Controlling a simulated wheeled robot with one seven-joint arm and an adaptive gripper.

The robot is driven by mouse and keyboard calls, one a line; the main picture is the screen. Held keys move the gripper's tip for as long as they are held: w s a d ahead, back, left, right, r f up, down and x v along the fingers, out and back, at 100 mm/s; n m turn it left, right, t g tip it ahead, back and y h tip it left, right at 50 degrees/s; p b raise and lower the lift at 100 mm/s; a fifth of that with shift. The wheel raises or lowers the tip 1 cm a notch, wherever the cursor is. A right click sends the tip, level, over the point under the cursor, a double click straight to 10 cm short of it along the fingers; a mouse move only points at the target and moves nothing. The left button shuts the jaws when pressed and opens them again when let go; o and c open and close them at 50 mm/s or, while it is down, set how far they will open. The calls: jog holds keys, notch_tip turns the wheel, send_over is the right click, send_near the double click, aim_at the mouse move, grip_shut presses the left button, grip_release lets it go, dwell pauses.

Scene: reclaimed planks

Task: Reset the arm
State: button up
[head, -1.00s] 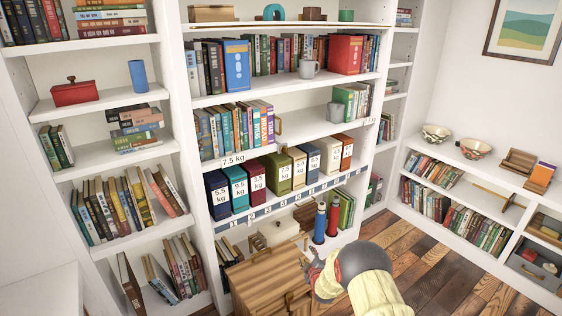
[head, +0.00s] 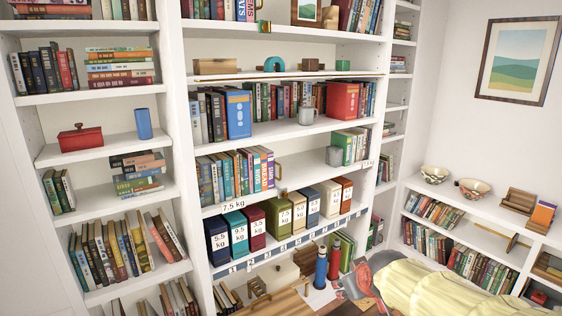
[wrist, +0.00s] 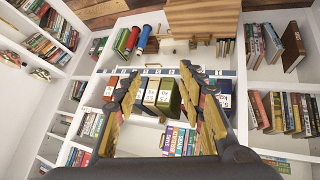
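My arm, in a yellow cover, shows at the lower right of the head view (head: 430,288). My gripper shows in the wrist view (wrist: 163,82) with its two fingers spread wide apart and nothing between them. Beyond the fingers is the shelf with a row of weight-labelled boxes (wrist: 165,92); they are apart from the fingers as far as I can tell. In the head view the same row of boxes (head: 278,217) stands upright on the middle bay's lower shelf. The gripper's fingers are not clear in the head view.
A wooden cabinet top (head: 285,303) juts out below the boxes, close to my arm. A blue bottle (head: 321,268) and a red bottle (head: 335,258) stand beside it. A low white bookcase (head: 470,232) with two bowls runs along the right wall.

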jog(key=s+r+m+g, duration=0.1)
jog(key=s+m, duration=0.1)
jog(key=s, duration=1.2)
jog(key=s+d+r+m+g+p, duration=0.1)
jog(key=s+m, duration=0.1)
jog(key=s, duration=1.1)
jog(key=shift+s+d+r+g, duration=0.15)
jog(key=shift+s+r+g, duration=0.15)
jog(key=shift+s+r, duration=0.1)
